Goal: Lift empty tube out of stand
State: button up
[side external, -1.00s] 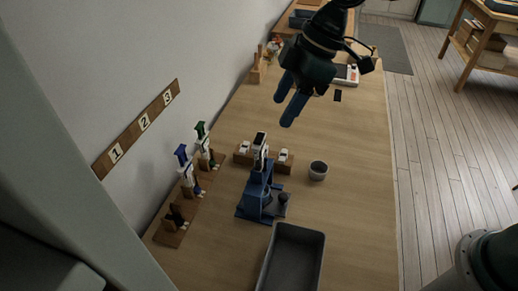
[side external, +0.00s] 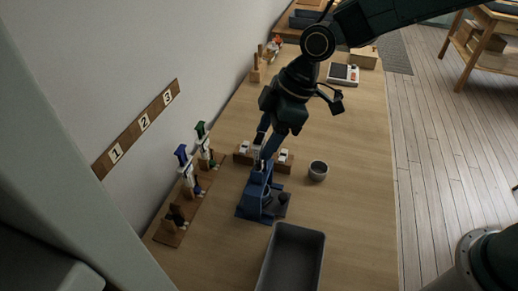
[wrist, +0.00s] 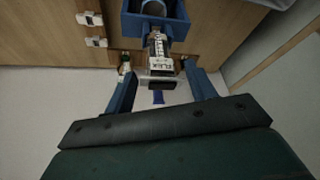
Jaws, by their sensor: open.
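The blue stand (side external: 252,201) is on the table; in the wrist view (wrist: 131,27) it is at the top. A white tube with a dark end and printed lettering (wrist: 158,48) sits in it. In the side view the tube (side external: 257,154) is mostly hidden by my fingers. My gripper (side external: 265,148) is over the stand, pointing down at the tube. In the wrist view my gripper (wrist: 160,78) is open, one blue finger on each side of the tube's dark end, with gaps visible. Whether the tube is empty cannot be told.
A grey bin (side external: 293,262) is in front of the stand, and a grey cup (side external: 318,170) is to its right. Wooden blocks with white items (side external: 284,158) are close behind. Wooden holders with blue and green-topped pieces (side external: 188,170) line the wall. The table's right side is clear.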

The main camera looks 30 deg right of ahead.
aim_at(263, 144)
jog(key=shift+f, duration=0.1)
jog(key=shift+x, duration=2.55)
jog(key=c, duration=0.9)
notch_tip(263, 144, up, 20)
jog(key=shift+r, duration=0.1)
